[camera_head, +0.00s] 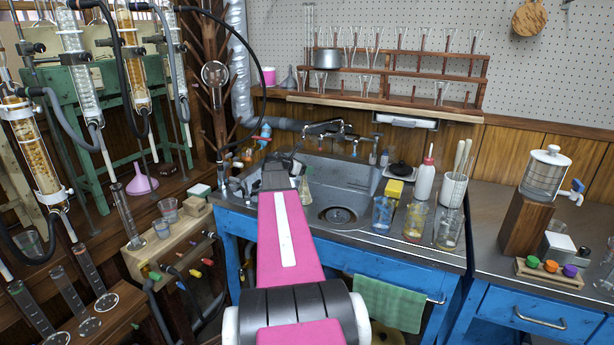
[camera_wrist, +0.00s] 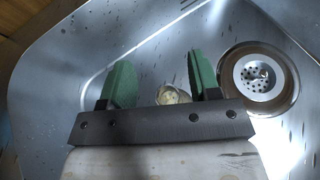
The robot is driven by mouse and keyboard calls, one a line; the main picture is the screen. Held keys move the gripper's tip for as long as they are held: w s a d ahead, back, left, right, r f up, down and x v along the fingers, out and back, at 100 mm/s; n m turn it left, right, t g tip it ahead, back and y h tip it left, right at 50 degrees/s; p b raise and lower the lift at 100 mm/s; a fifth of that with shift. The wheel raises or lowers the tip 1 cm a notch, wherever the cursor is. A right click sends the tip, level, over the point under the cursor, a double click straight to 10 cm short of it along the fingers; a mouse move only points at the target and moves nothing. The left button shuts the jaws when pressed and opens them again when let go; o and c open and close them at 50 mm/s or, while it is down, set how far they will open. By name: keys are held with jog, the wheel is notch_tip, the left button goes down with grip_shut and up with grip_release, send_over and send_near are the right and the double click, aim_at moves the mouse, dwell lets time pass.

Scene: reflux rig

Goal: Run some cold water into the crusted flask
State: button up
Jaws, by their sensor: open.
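The crusted flask (camera_head: 304,188) is a small conical glass vessel with a yellowish tint, standing in the metal sink just right of my arm. In the wrist view the flask (camera_wrist: 172,95) shows between the two green fingers, nearer the right one; its lower part is hidden behind the gripper's bar. My gripper (camera_wrist: 161,78) is open, with nothing held. I cannot tell how far the flask lies beyond the fingers. In the head view my pink arm hides most of the gripper. The tap (camera_head: 325,130) with its spout is at the back of the sink.
The sink (camera_head: 362,180) has a round drain (camera_head: 338,215), also in the wrist view (camera_wrist: 262,76). To its right stand a yellow sponge (camera_head: 394,188), a white bottle (camera_head: 425,178) and several glass beakers. Tubing and glass columns crowd the left. The basin right of the flask is clear.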

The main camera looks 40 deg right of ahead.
jog(key=w+r+v, duration=0.1)
jog(key=v, duration=1.1)
jog(key=shift+w+d+r, duration=0.25)
jog(key=shift+w, duration=0.1)
jog(key=shift+s, duration=0.1)
